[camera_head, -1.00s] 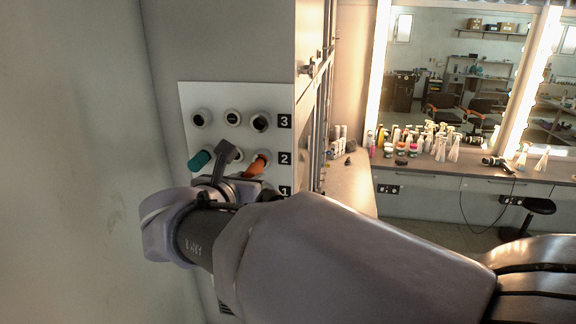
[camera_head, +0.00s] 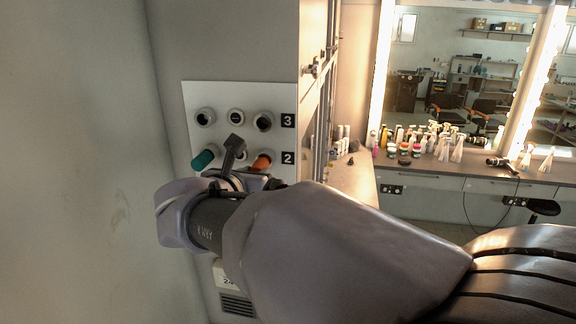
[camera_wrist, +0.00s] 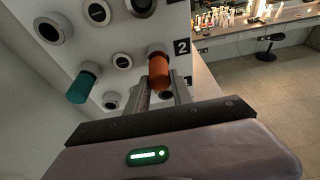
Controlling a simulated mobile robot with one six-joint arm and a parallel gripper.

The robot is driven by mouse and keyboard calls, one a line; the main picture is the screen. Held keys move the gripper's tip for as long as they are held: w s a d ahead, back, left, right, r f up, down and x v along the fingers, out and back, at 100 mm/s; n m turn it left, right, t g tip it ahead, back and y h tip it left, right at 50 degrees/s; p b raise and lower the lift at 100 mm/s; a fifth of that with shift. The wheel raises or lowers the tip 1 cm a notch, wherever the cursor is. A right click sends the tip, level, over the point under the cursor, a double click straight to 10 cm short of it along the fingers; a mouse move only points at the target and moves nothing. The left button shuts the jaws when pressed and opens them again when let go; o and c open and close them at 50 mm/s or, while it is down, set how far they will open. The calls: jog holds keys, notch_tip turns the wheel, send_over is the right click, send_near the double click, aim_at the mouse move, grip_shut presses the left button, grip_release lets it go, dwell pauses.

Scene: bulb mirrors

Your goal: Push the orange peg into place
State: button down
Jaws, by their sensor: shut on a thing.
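The orange peg (camera_head: 262,161) is at the right of the row marked 2 on a white panel (camera_head: 220,98). It also shows in the wrist view (camera_wrist: 158,68), standing out from its collar. My gripper (camera_wrist: 161,86) is shut on the peg, with one finger on each side of its outer end. In the head view my wrist hides the fingers and part of the peg. How deep the peg sits cannot be told. A teal peg (camera_head: 203,159) sticks out at the left of the same row; it also shows in the wrist view (camera_wrist: 83,83).
Several collared sockets surround the pegs, such as an upper left one (camera_wrist: 52,28) and a dark one at upper right (camera_head: 263,121). My wrist covers the lower panel. A counter (camera_head: 350,185) with bottles and a lit mirror (camera_head: 455,70) stand to the right. Floor there looks open.

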jog(key=shift+w, duration=0.35)
jog(key=c, duration=1)
grip_release()
jog(key=shift+c, duration=0.2)
jog(key=shift+o, duration=0.5)
jog(key=o, duration=0.4)
jog(key=shift+b+v, duration=0.45)
jog(key=shift+v, duration=2.55)
